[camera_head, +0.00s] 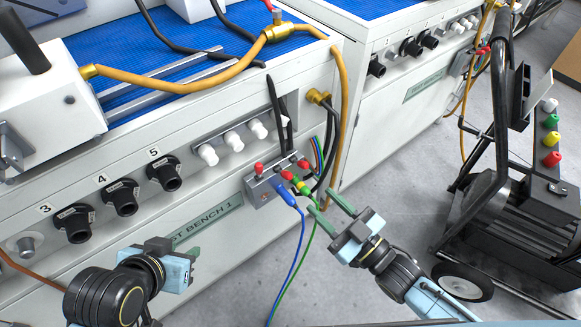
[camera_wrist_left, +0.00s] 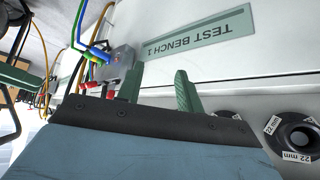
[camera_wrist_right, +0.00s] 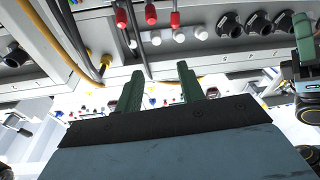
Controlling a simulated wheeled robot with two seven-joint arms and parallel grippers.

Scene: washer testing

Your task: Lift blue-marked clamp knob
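A grey terminal box (camera_head: 262,190) is on the front of the test bench. A blue plug (camera_head: 285,194) with a blue cable sits at its front; it also shows in the left wrist view (camera_wrist_left: 97,54). A red knob (camera_head: 259,168) stands upright on the box's left, and more red knobs (camera_head: 303,165) are on its right. I cannot tell which knob carries the blue mark. My right gripper (camera_head: 328,204) is open and empty, to the right of and below the box. My left gripper (camera_head: 192,254) is open and empty, low in front of the bench, left of the box.
A green-yellow plug (camera_head: 299,184) sits beside the blue one; both cables hang downward. Black numbered sockets (camera_head: 120,197) and white knobs (camera_head: 233,141) line the bench front. A yellow hose (camera_head: 343,120) hangs behind the box. A wheeled cart (camera_head: 510,220) stands right.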

